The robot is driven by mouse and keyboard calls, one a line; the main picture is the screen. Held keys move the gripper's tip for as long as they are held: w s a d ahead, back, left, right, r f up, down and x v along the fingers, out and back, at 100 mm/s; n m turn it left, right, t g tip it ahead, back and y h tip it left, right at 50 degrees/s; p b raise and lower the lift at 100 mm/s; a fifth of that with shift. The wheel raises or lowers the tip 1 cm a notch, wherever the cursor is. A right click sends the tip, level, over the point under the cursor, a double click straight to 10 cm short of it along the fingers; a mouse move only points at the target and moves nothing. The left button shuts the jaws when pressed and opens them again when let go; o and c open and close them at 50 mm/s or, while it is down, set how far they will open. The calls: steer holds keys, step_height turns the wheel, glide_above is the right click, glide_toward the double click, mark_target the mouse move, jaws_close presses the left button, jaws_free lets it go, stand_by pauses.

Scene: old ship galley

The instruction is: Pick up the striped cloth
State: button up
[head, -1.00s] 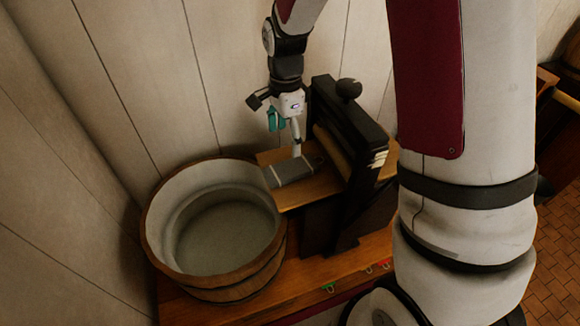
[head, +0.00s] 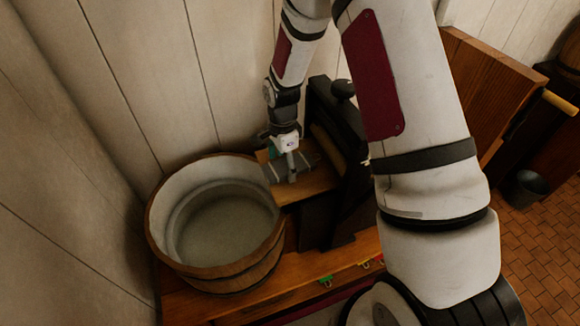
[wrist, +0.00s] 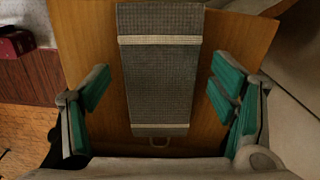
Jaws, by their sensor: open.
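The striped cloth (wrist: 158,88) is a flat grey strip with pale cross bands, lying on a wooden board (wrist: 112,110) in the wrist view. A small loop shows at its near end. My gripper (wrist: 160,86) is open, with one green-padded finger on each side of the cloth, apart from its edges. In the head view, my gripper (head: 291,166) points down over the cloth (head: 307,162) and hides part of it. How far the fingertips are above the board is hard to tell.
A round wooden tub (head: 270,262) stands left of the board. A dark roller press (head: 328,205) stands close on the right, with a knob on top. Small coloured clips (head: 326,281) sit at the table's front edge. A pale plank wall (head: 185,90) is behind.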

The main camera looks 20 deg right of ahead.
steer(key=shift+c, duration=0.5)
steer(key=c, duration=1.3)
steer(key=shift+o, duration=0.2)
